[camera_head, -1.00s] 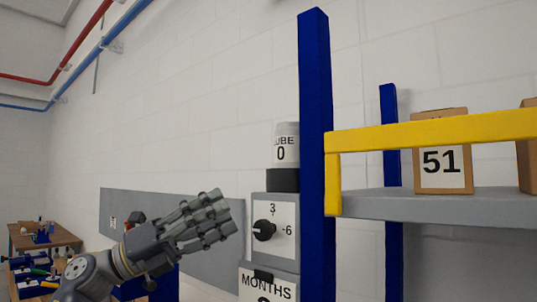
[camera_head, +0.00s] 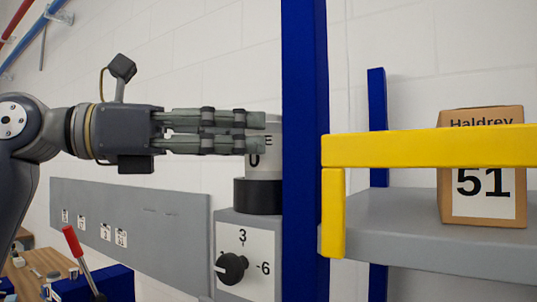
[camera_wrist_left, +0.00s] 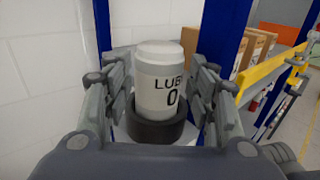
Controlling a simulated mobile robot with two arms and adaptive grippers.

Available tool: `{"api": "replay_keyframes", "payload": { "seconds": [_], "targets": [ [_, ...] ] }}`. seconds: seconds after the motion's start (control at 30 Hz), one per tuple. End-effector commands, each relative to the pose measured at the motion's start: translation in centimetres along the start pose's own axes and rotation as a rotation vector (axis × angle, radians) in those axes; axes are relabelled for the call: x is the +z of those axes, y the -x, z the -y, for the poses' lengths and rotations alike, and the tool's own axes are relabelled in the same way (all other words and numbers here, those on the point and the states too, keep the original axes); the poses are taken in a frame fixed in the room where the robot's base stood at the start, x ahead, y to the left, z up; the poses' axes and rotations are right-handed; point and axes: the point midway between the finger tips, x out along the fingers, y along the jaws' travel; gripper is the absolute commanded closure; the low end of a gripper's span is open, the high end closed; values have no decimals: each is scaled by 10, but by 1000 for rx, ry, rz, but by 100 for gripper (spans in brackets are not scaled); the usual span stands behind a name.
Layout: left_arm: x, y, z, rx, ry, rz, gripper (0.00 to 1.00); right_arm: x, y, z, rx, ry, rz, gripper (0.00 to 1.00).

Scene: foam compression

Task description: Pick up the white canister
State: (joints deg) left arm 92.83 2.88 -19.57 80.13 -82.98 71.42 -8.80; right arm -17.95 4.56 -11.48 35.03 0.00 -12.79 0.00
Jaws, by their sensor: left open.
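The white canister (camera_wrist_left: 158,85) is marked "LUBE 0" in the left wrist view and stands upright in a black ring holder (camera_wrist_left: 155,128). In the head view the canister (camera_head: 262,160) is partly hidden behind my left gripper's fingers and the blue post. The holder (camera_head: 258,196) sits on a grey box with a dial (camera_head: 245,262). My left gripper (camera_head: 262,132) reaches in level from the left. In the left wrist view its open fingers (camera_wrist_left: 158,82) stand on either side of the canister; contact cannot be told. My right gripper is not in view.
A blue post (camera_head: 305,150) stands close right of the canister. A yellow rail (camera_head: 430,147) and grey shelf (camera_head: 400,215) with a cardboard box marked 51 (camera_head: 480,170) are farther right. A white wall is behind. A red-handled lever (camera_head: 73,242) is lower left.

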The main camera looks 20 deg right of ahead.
Motion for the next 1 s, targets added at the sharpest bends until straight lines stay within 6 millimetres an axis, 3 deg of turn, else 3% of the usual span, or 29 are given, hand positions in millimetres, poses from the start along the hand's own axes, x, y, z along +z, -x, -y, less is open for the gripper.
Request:
{"api": "replay_keyframes", "payload": {
  "seconds": [0.27, 0.6, 0.73, 0.77, 1.0],
  "targets": [
    [5, -38, 0, -4, 2, 1, 48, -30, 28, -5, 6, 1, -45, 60],
    [1, -47, -1, -2, 0, 0, 48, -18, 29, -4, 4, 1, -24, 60],
    [1, -47, -1, -2, 0, 0, 75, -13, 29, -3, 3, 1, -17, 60],
    [1, -47, -1, -2, 0, 0, 78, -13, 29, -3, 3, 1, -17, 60],
    [2, -47, -1, -2, 0, 1, 78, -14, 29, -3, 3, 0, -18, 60]
  ]
}}
